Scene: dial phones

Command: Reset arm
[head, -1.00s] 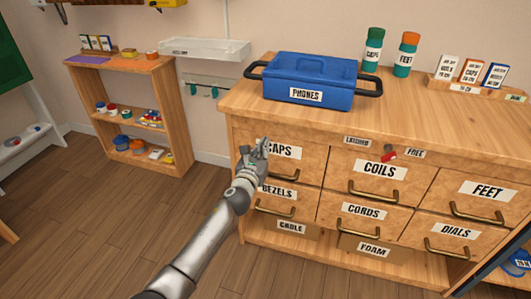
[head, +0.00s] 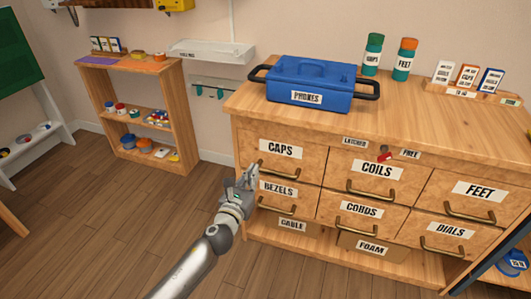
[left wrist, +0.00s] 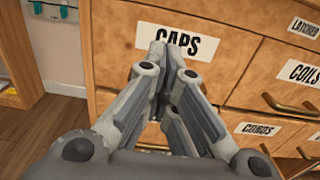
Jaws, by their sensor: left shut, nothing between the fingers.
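My left gripper (head: 245,177) is shut and empty in the head view. It is in front of the left edge of the wooden drawer cabinet (head: 310,243), near the CAPS drawer (head: 305,155) and the BEZELS drawer (head: 300,205). In the left wrist view the gripper fingers (left wrist: 172,60) come together in front of the CAPS label, hiding part of the drawer front. I cannot tell whether they touch it. My right gripper is in neither view.
A blue PHONES box (head: 310,85) stands on the cabinet top, with two jars, the CAPS jar (head: 372,55) and the FEET jar (head: 404,62), behind it. A wooden shelf (head: 180,110) stands at left. The floor (head: 110,235) at front left is clear.

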